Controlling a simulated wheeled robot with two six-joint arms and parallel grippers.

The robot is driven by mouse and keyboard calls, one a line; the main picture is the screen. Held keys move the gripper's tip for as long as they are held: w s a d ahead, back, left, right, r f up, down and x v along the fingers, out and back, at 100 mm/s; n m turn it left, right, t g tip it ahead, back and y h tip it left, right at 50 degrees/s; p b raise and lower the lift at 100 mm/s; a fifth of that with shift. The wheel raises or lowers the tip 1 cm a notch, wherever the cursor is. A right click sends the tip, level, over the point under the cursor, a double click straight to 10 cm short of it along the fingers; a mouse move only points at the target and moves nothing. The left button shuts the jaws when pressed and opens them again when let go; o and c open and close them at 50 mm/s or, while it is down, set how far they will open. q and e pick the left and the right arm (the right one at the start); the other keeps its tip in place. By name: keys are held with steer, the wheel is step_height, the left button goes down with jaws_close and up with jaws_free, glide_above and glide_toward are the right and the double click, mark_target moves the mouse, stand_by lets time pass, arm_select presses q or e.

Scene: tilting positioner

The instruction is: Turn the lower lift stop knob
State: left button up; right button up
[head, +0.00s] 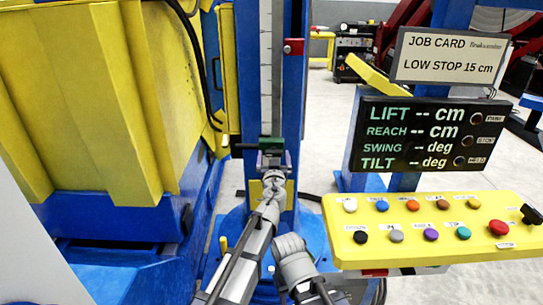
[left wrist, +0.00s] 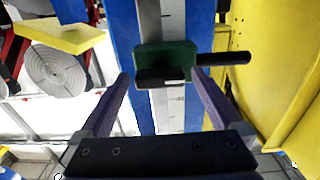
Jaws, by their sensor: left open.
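The lower lift stop is a green block (head: 273,158) on the ruled scale strip of the blue column, with a black knob (head: 246,146) sticking out on its left. In the left wrist view the green block (left wrist: 170,62) fills the middle and its black knob (left wrist: 236,58) points right. My left gripper (head: 273,168) is at the block in the head view. Its two fingers (left wrist: 160,92) are open, their tips at either side of the block's near edge; contact cannot be told. A red stop (head: 293,46) sits higher on the column.
A job card (head: 450,57) reads LOW STOP 15 cm. The display (head: 428,134) below it shows dashes. A yellow button panel (head: 440,252) stands at the right. Large yellow ribbed bodywork (head: 85,90) closes off the left side.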

arm_select(q)
steer(key=c, duration=1.3)
steer(key=m, duration=0.5)
steer(key=shift+m, duration=0.4)
steer(key=m, duration=1.2)
steer(key=shift+m, duration=0.4)
steer(key=m, duration=0.5)
steer(key=shift+m, duration=0.3)
